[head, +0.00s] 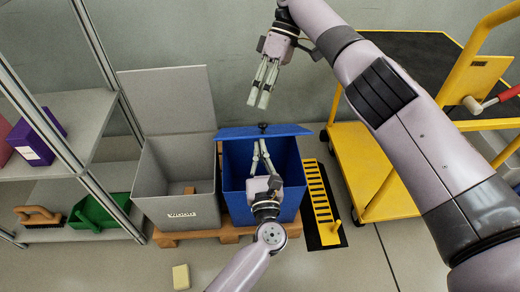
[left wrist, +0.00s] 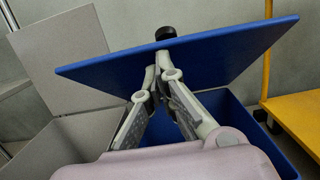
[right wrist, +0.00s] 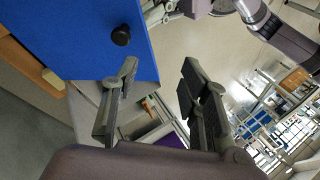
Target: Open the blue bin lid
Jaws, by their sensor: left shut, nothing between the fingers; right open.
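The blue bin (head: 290,172) stands right of a grey bin. Its blue lid (head: 240,133) is tilted partly up, with a black knob (head: 263,126) at the edge nearest me. My left gripper (head: 260,144) is shut with nothing between its fingers. Its fingertips are at the underside of the lid near the knob, as the left wrist view (left wrist: 162,62) shows; I cannot tell how firmly they touch. My right gripper (head: 263,106) is open and empty, above the lid. In the right wrist view the lid (right wrist: 75,30) and knob (right wrist: 121,35) are beyond its fingers.
The grey bin (head: 180,210) has its lid (head: 168,98) raised. A wooden pallet (head: 230,235) lies under both bins. A yellow cart (head: 355,150) and a yellow slotted piece (head: 318,200) are at the right. A shelf (head: 85,110) stands at the left. A yellow block (head: 181,277) lies on the floor.

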